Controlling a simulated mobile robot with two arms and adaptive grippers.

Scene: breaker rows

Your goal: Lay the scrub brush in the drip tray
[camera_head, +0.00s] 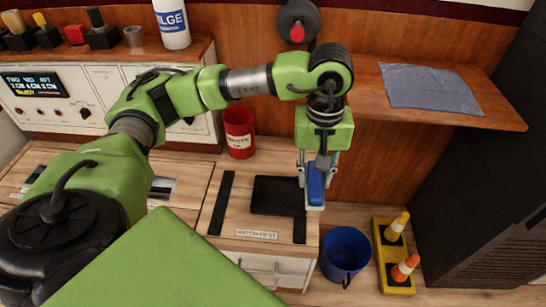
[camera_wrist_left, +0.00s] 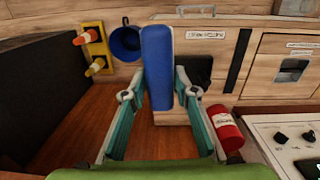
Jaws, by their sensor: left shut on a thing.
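The scrub brush (camera_head: 315,186) has a blue body with a pale part at its lower end. My left gripper (camera_head: 317,172) is shut on it and points down. The brush also shows in the left wrist view (camera_wrist_left: 157,62), between the two fingers (camera_wrist_left: 158,95). The black drip tray (camera_head: 275,195) lies on the wooden counter just left of the brush in the head view. It shows partly behind the brush and finger in the wrist view (camera_wrist_left: 202,70). The brush overlaps the tray's right edge in the picture; I cannot tell its height above the counter. My right gripper is not in view.
A red bin (camera_head: 239,133) stands behind the tray. A grey cloth (camera_head: 430,87) lies on the right shelf. A black strip (camera_head: 221,203) lies left of the tray.

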